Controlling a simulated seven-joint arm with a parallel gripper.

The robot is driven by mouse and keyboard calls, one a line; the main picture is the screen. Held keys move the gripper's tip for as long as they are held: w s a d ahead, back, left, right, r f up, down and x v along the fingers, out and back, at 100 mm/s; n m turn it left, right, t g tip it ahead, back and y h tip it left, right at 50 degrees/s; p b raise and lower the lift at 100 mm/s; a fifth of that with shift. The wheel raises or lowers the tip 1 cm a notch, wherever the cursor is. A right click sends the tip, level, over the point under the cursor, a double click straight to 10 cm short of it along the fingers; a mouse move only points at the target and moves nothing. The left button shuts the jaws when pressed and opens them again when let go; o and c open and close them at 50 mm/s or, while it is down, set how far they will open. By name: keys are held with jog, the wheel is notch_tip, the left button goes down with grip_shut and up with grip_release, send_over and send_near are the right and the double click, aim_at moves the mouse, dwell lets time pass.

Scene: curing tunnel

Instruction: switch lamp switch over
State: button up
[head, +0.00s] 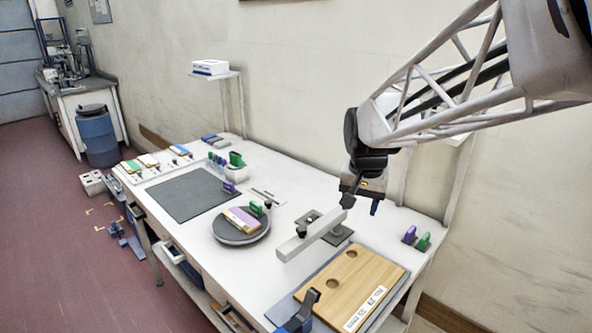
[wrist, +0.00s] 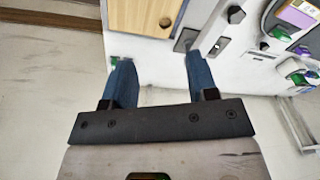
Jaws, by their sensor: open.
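No part is clearly marked as the lamp switch, and I cannot tell which one it is. A small slotted plate with a dark knob (head: 268,204) lies behind the turntable. A dark lever on a blue base (head: 303,312) stands at the table's near edge, by the wooden board. My gripper (head: 361,205) hangs above the right part of the table, near a pale bar (head: 311,237). It is open and empty. In the wrist view its two blue fingers (wrist: 160,72) are spread, with nothing between them.
The wooden board (head: 340,281) with two holes lies at the near right. A round turntable (head: 241,237) carries a purple-and-tan block. Green and purple pieces (head: 416,238) stand at the right edge.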

jog(key=w+a+f+m, duration=0.1)
jog(key=w+a+f, duration=0.15)
jog(key=w, duration=0.55)
jog(key=w+a+f+m, duration=0.1)
jog(key=w+f, duration=0.3)
jog(key=w, duration=0.4)
jog(key=m+g, duration=0.2)
jog(key=m, duration=0.1)
send_over(309, 220)
notch_tip(309, 220, down, 12)
jog(key=shift+f, duration=0.25)
jog(key=shift+f, duration=3.85)
